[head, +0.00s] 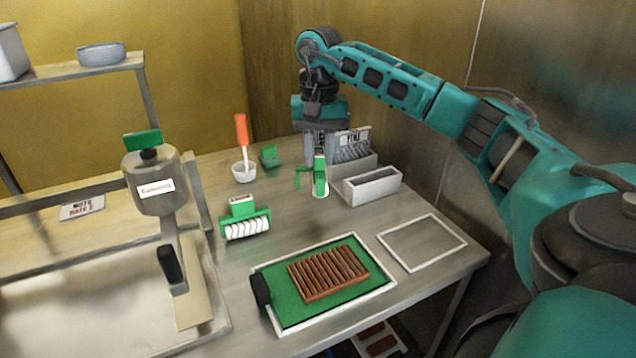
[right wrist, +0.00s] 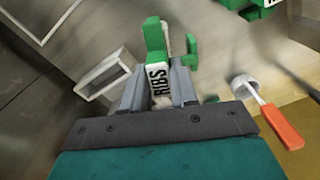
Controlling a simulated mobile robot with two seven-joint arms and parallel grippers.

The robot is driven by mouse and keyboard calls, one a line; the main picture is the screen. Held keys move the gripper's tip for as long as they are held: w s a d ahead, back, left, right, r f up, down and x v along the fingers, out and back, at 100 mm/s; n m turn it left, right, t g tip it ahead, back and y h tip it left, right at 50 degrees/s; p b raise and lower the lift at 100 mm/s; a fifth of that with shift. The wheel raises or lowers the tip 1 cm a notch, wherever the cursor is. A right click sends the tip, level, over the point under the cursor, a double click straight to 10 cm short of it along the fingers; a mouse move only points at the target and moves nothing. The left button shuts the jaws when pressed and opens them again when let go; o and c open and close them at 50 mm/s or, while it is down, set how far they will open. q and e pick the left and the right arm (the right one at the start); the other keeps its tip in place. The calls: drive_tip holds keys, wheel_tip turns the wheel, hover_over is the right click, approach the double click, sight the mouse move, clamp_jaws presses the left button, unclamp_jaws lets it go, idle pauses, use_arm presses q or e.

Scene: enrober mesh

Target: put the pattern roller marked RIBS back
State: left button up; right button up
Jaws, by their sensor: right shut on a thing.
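My right gripper (head: 320,150) points down over the back of the table. In the right wrist view its fingers (right wrist: 160,90) are shut on a green-framed roller (right wrist: 155,35) with a white label reading RIBS (right wrist: 157,80). In the head view this roller (head: 319,178) hangs below the gripper, just left of the holders; whether it touches the table I cannot tell. A grey open-topped holder (head: 372,189) looks empty. Behind it, another holder (head: 350,170) has a dark ridged piece and a partly hidden label. My left gripper is not in view.
Another green roller (head: 245,224) with white ridges lies left of centre. A green piece (head: 270,157) and a cup with an orange-handled tool (head: 242,135) stand at the back. In front are a green mat (head: 290,310) bearing brown bars and an empty white-bordered rectangle (head: 422,243).

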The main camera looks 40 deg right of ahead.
sight(318, 177)
drive_tip(key=shift+f, duration=2.95)
drive_tip(key=shift+f, duration=0.1)
drive_tip(key=shift+s+a+f+b, duration=0.1)
drive_tip(key=shift+f+b, duration=0.35)
drive_tip(key=shift+f, duration=0.15)
clamp_jaws()
drive_tip(key=o, duration=1)
unclamp_jaws()
drive_tip(key=shift+f, duration=0.1)
wheel_tip(318, 177, up, 13)
drive_tip(key=shift+r+p, duration=0.15)
drive_tip(key=shift+p, duration=0.65)
drive_tip(key=shift+r, duration=0.15)
